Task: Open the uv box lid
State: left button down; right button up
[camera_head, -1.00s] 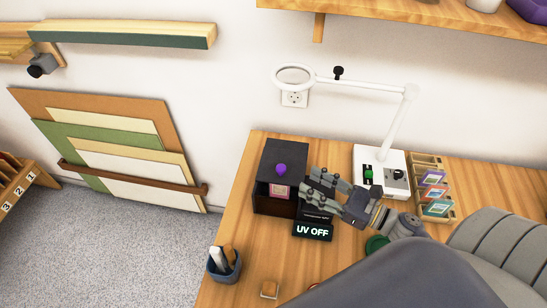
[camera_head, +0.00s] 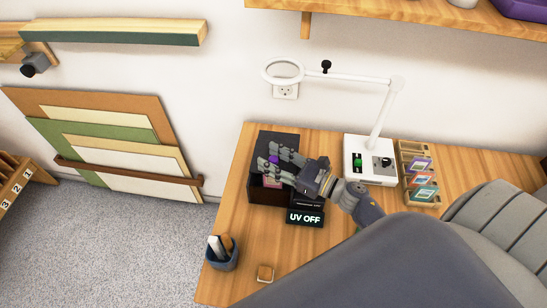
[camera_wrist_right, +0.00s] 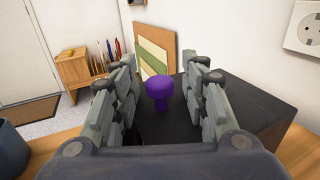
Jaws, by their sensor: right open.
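The UV box (camera_head: 263,192) is a black box on the wooden desk, with a pink framed print showing at its front. Its dark lid (camera_wrist_right: 255,103) carries a purple knob (camera_wrist_right: 159,92). My right gripper (camera_head: 272,157) is open over the box, its fingers partly covering the knob in the head view. In the right wrist view the knob stands between the two open fingers of my right gripper (camera_wrist_right: 159,85), with a gap on each side. A black sign reading "UV OFF" (camera_head: 305,217) stands in front of the box. My left gripper is not in view.
A white magnifier lamp base (camera_head: 371,160) stands right of the box, beside a wooden rack (camera_head: 418,170) of small colored slides. A blue cup (camera_head: 222,256) and a small wooden block (camera_head: 265,273) are on the front left of the desk. A shelf (camera_head: 400,18) hangs above.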

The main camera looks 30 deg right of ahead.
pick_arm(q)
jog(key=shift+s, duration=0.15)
pick_arm(e)
jog(key=shift+c, duration=0.6)
grip_shut()
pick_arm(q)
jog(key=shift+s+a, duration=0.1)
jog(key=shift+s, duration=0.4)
